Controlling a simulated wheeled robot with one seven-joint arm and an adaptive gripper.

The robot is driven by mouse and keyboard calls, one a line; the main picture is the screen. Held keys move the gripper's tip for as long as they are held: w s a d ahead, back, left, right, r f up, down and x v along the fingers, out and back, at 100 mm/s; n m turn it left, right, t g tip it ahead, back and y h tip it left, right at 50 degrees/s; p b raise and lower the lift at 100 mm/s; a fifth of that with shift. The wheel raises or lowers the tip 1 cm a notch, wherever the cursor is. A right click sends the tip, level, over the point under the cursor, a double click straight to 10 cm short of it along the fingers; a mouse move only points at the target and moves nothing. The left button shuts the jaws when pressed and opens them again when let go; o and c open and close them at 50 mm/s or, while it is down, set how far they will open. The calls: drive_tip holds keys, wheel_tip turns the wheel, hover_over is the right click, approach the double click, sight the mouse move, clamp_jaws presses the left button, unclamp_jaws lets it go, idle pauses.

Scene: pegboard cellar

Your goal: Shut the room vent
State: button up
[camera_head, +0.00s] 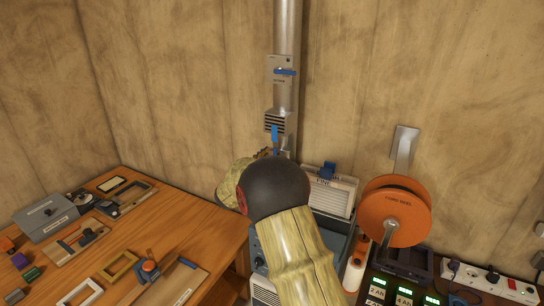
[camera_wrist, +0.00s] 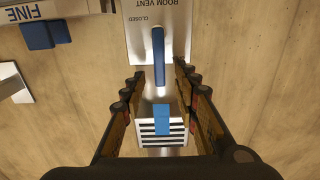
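The room vent plate (camera_wrist: 180,22) appears upside down in the wrist view, with "ROOM VENT" and "CLOSED" lettering. Its blue lever (camera_wrist: 158,55) lies along the pipe, at right angles to the "CLOSED" side. Slatted louvres (camera_wrist: 162,138) with a blue tab (camera_wrist: 162,118) are nearby; in the head view the louvres (camera_head: 274,121) and tab (camera_head: 275,133) show above my wrist. My gripper (camera_wrist: 158,82) is open and empty, its fingers either side of the lever's line. No contact is visible.
A higher plate on the pipe has another blue handle (camera_head: 285,72). A "FINE" panel (camera_wrist: 28,14) with a blue handle (camera_wrist: 45,35) sits close by. An orange cord reel (camera_head: 408,205) stands right; the wooden bench (camera_head: 210,225) with tools is left.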

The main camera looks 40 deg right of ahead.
drive_tip(key=shift+x, duration=0.85)
drive_tip(key=shift+c, duration=1.4)
clamp_jaws()
